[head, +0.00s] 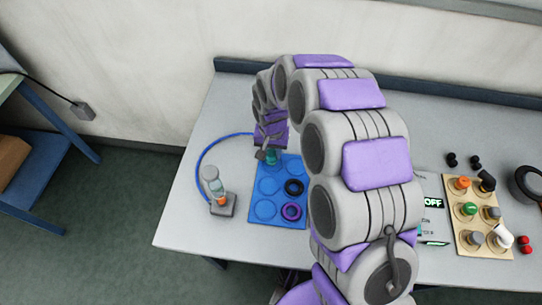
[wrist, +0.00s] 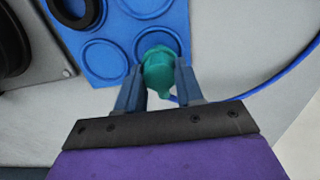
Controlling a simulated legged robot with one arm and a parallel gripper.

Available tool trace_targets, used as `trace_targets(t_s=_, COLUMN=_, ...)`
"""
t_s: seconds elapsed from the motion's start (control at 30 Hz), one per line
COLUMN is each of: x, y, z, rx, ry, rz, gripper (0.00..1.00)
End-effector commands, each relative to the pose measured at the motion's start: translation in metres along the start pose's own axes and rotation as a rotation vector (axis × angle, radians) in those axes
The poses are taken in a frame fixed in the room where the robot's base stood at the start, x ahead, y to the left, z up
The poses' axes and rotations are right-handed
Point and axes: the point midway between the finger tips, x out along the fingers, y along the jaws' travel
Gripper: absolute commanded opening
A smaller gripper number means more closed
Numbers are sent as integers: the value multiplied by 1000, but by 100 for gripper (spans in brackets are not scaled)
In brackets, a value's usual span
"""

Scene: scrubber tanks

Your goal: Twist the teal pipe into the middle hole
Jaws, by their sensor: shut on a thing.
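The teal pipe (wrist: 158,70) is between the two fingers of my gripper (wrist: 155,85) in the wrist view. My gripper is shut on it. It is over a ring outline at the edge of the blue mat (wrist: 102,62); I cannot tell whether it touches the mat. In the head view my gripper (head: 268,155) and the teal pipe (head: 271,158) are small at the mat's far left corner. A tan board (head: 468,235) with several fittings, orange, green, grey, black and white, stands at the right. I cannot tell which spot is the middle hole.
My arm hides the table's middle.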

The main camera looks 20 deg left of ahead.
Motion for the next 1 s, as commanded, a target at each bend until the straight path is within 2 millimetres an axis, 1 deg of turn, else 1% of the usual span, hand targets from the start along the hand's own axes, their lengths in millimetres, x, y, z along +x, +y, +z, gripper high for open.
trace_targets(t_s=0.13, x=1, y=0, z=1, rx=0, ry=-2, rz=0, gripper=0)
trace_targets(t_s=0.27, x=-3, y=1, z=1, rx=0, ry=-2, rz=0, gripper=0)
trace_targets(t_s=1.0, x=-44, y=2, z=1, rx=1, ry=-1, rz=-1, gripper=0)
